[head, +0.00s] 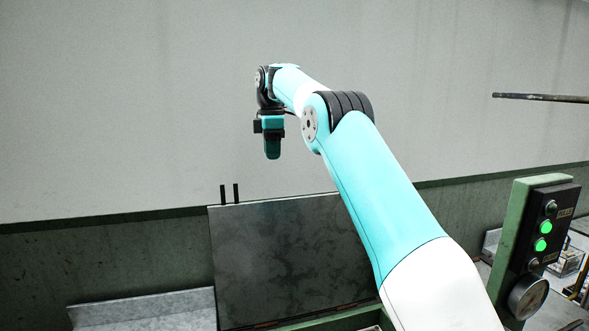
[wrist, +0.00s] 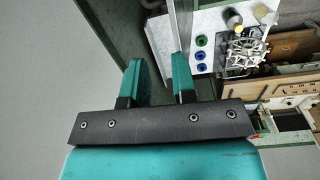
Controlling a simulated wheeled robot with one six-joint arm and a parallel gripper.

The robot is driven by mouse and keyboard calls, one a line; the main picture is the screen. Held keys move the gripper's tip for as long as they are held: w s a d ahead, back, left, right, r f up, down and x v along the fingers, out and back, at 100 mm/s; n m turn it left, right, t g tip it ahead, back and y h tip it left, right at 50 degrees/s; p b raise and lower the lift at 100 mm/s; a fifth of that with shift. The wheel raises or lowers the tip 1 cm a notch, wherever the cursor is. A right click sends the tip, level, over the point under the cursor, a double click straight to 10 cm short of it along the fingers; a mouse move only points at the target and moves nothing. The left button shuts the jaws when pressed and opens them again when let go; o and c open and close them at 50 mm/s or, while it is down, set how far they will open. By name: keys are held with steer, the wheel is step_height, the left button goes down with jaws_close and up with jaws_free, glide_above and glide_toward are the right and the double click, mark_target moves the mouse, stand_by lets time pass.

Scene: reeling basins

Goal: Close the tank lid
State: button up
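The tank lid (head: 275,262) is a dark grey, stained metal plate. In the head view it stands raised, its broad face towards me, above the green tank rim (head: 340,322) at the bottom edge. Its right part is hidden behind my arm. My gripper (head: 271,150) hangs in the air, fingers down, above the lid's top edge and apart from it in the picture. In the wrist view my gripper (wrist: 158,78) shows two teal fingers with a clear gap and nothing between them. I cannot tell the lid for certain in the wrist view.
Two short dark prongs (head: 229,194) rise at the lid's top left. A green control box (head: 537,240) with lit green buttons and a gauge (head: 527,298) stands at the right. A dark rod (head: 540,98) juts in above it. A grey ledge (head: 145,308) lies left.

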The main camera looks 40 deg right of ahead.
steer(key=d+r+p, duration=0.2)
steer(key=d+r, duration=0.1)
steer(key=d, duration=0.4)
steer(key=shift+n, duration=0.4)
steer(key=f+b, duration=0.3)
steer(key=f, duration=0.2)
steer(key=f+b, duration=0.3)
steer(key=f, duration=0.2)
steer(key=f+b, duration=0.3)
steer(key=f, duration=0.3)
steer(key=shift+s+d+f, duration=0.1)
steer(key=shift+s+d, duration=0.1)
steer(key=shift+s, duration=0.05)
steer(key=shift+f, duration=0.7)
jaws_close()
